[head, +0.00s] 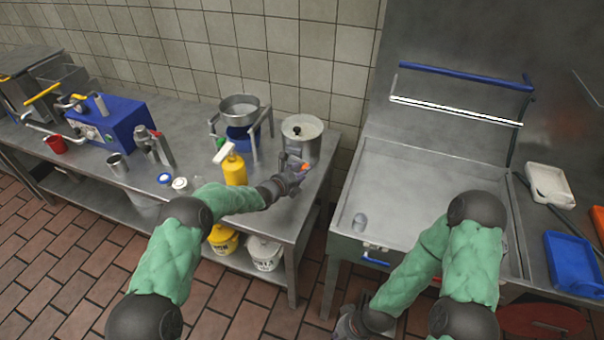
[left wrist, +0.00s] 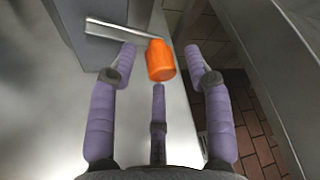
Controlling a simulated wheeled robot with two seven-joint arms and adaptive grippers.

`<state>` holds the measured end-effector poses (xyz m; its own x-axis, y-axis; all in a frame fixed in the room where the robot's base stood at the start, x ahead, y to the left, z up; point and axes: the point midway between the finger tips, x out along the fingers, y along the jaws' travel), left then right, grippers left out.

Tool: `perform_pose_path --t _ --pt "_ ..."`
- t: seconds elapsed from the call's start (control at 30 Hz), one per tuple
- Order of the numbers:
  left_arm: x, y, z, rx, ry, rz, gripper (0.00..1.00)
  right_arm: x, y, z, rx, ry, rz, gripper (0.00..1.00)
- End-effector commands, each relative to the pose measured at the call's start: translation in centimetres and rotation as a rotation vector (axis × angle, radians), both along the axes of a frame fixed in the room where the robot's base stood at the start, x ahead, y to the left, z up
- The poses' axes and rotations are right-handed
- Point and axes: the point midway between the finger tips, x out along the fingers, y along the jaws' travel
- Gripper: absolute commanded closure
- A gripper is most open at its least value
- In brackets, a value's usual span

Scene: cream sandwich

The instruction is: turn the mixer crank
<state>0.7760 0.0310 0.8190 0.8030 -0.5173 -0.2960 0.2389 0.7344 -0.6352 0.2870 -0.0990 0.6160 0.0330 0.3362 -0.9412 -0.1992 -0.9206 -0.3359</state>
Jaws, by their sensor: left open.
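The mixer (head: 302,135) is a grey metal pot with a lid near the right end of the left steel table. Its crank has an orange knob (head: 305,167), partly hidden behind my left gripper in the head view. In the left wrist view the orange knob (left wrist: 160,62) sits at the end of a flat metal crank arm (left wrist: 115,32). My left gripper (head: 294,172) is open, with the knob between its purple fingertips. I cannot tell whether any finger touches it. My right gripper (head: 352,322) hangs low by the sink's front, and its fingers are unclear.
A metal bowl on a stand (head: 240,108) and a blue machine (head: 112,122) are farther left. The steel sink (head: 400,190) is to the right, across a narrow gap. Buckets (head: 264,252) sit on the lower shelf.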

Motion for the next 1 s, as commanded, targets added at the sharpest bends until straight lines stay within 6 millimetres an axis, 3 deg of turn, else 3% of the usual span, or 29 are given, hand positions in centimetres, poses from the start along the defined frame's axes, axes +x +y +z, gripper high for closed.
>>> perform_pose_path --t 0.43,0.47,0.6,0.63,1.0 --pt "0.71 -0.45 -0.21 0.000 0.001 0.001 0.50 0.01 0.00 -0.24 0.000 0.000 0.000 1.00" --pt "0.70 -0.44 -0.21 0.000 0.001 0.001 0.55 0.01 0.00 -0.24 0.000 0.000 0.000 1.00" --pt "0.69 -0.45 -0.21 -0.001 0.001 0.000 0.95 0.01 0.00 -0.24 0.000 0.000 0.000 1.00" --pt "0.69 -0.45 -0.22 -0.001 0.001 0.000 1.00 0.01 0.00 -0.24 0.000 0.000 0.000 1.00" --pt "0.64 -0.53 -0.29 0.003 0.000 -0.001 1.00 0.02 0.00 -0.30 0.000 0.000 0.000 1.00"
